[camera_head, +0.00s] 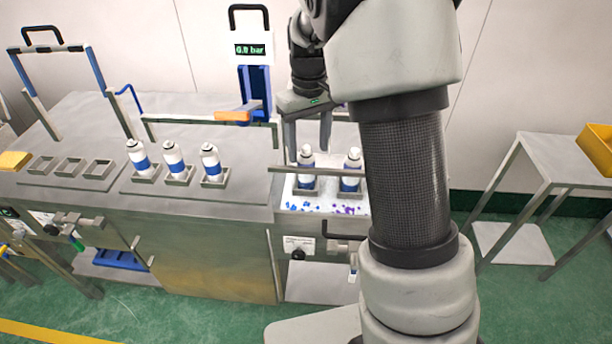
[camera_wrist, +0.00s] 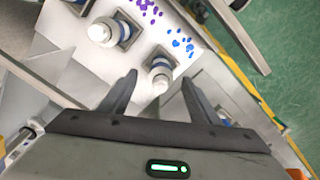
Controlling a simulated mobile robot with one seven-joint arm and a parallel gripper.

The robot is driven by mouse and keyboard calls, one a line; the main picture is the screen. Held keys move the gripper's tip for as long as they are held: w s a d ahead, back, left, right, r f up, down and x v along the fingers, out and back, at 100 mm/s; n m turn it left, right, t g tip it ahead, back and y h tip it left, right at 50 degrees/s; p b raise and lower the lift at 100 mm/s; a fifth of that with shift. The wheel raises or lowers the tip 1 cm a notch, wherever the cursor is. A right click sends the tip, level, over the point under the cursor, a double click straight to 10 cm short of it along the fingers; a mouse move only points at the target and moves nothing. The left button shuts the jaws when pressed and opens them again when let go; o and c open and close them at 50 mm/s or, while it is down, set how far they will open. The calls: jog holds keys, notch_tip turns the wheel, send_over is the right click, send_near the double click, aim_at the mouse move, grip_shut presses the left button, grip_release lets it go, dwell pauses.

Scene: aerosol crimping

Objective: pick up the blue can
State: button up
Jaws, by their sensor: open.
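Two white cans with blue bands stand upright in square holders on a white tray (camera_head: 325,208). The left can (camera_head: 306,178), by the blue spots, also shows in the wrist view (camera_wrist: 160,74). The right can (camera_head: 352,166), by the purple spots, shows in the wrist view (camera_wrist: 101,32) too. All the cans look alike, so their bands do not single one out as blue. My gripper (camera_head: 307,146) is open above the left can. In the wrist view that can appears between the fingertips (camera_wrist: 159,80); whether they reach down around it I cannot tell.
Three similar cans (camera_head: 174,162) stand in holders on the grey bench to the left, beside empty holders (camera_head: 70,167). A press with a display (camera_head: 250,49) stands behind. A side table (camera_head: 560,155) holds a yellow bin (camera_head: 597,150).

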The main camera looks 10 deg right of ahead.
aim_at(306, 164)
jog(key=shift+w+a+f, duration=0.15)
jog(key=shift+f, duration=1.55)
jog(key=shift+w+a+f, duration=0.1)
jog(key=shift+w+f, duration=0.05)
jog(key=shift+f, duration=1.5)
jog(key=c, duration=1.2)
